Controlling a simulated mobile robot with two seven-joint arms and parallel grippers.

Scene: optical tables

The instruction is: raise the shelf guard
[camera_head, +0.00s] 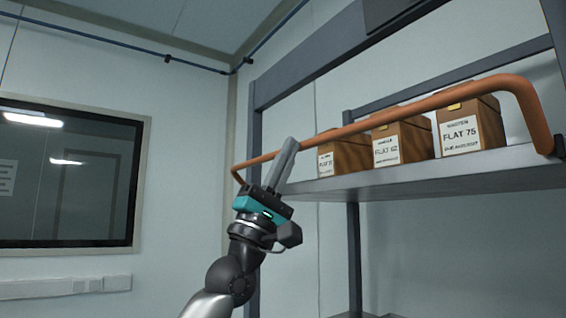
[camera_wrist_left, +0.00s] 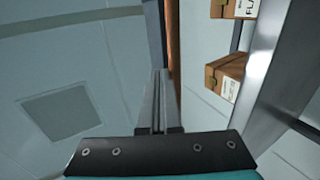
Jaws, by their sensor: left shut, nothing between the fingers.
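The shelf guard (camera_head: 360,128) is a copper-orange bar with bent ends, running along the front of the shelf (camera_head: 430,176). It crosses in front of the boxes at about their upper half. My left gripper (camera_head: 288,146) points upward near the guard's left end, and its fingers overlap the bar in the head view. The fingers are shut with nothing between them. In the left wrist view the guard (camera_wrist_left: 174,40) is a narrow orange strip just right of the closed fingers (camera_wrist_left: 160,78). Whether they touch it I cannot tell. My right gripper is not in view.
Several wooden boxes with white labels, such as the FLAT 75 box (camera_head: 470,127), stand on the shelf behind the guard. A grey frame post (camera_head: 254,130) rises at the shelf's left. A dark window (camera_head: 65,180) is in the left wall. The space left of the shelf looks free.

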